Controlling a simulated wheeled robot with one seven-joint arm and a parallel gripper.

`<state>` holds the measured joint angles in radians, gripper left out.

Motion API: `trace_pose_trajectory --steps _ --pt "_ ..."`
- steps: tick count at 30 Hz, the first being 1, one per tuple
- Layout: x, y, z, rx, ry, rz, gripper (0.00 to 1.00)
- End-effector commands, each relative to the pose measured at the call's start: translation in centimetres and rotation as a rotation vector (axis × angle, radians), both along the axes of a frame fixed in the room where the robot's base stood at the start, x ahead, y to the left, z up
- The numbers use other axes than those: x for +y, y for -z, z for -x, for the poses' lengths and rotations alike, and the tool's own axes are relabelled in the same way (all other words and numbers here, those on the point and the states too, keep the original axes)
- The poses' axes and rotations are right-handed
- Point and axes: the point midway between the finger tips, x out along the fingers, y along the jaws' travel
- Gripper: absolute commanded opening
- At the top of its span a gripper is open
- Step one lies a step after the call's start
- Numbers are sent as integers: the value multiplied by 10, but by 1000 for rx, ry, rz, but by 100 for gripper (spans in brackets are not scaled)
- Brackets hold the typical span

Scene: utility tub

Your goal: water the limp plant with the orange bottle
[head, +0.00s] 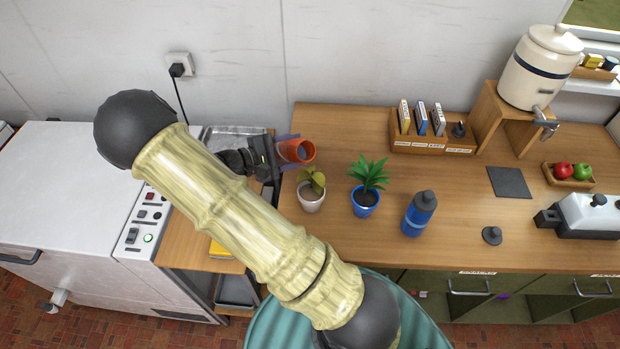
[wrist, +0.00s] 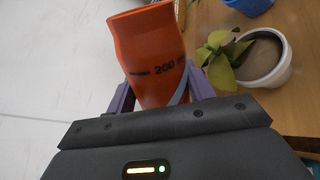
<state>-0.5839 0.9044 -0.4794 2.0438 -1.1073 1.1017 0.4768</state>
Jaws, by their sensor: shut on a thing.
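My gripper (head: 284,160) is shut on the orange bottle (head: 299,151), which has no lid on and shows a dark inside. In the wrist view the orange bottle (wrist: 150,60) sits between the purple fingers, with a "200" mark on its side. It is tilted, its mouth toward the plants. The limp plant (head: 314,184), with drooping yellow-green leaves in a white pot (head: 311,201), stands just below and right of the bottle. In the wrist view the limp plant (wrist: 222,60) is right of the bottle, apart from it. No water stream shows.
A healthy green plant (head: 368,172) in a blue pot (head: 364,205) stands right of the limp one. A blue bottle (head: 419,213) and a dark lid (head: 491,235) are further right. A packet rack (head: 432,143) is behind. A white machine (head: 80,210) is left.

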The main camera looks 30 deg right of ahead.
Motion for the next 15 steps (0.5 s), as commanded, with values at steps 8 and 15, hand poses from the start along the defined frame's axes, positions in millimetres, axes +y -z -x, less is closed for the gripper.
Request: trace_pose_trajectory --steps 8,15 --pt "8 1 -2 -16 -19 -2 23" --pt "7 1 -2 -31 -7 -4 23"
